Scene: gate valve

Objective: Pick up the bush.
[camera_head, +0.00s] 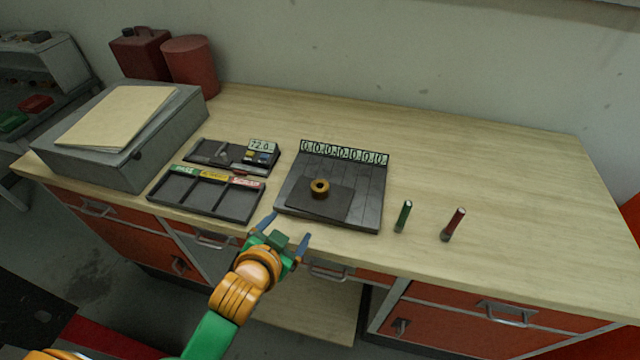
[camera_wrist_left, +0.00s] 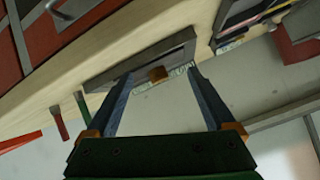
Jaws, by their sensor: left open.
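The bush (camera_head: 320,187) is a small brass-coloured ring with a dark hole. It sits on a dark square pad on the grey tray (camera_head: 371,205) near the bench's front edge. In the left wrist view the bush (camera_wrist_left: 158,74) shows between my fingers, farther off. My left gripper (camera_head: 283,229) is open and empty, in front of the bench edge, below and left of the bush in the head view. Its two blue fingers also show in the left wrist view (camera_wrist_left: 162,105). My right gripper is in neither view.
A green pin (camera_head: 403,216) and a red pin (camera_head: 453,224) stand right of the tray. A black sectioned tray (camera_head: 207,194) and a tool tray (camera_head: 200,157) lie left. A grey box (camera_head: 120,135) stands farther left.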

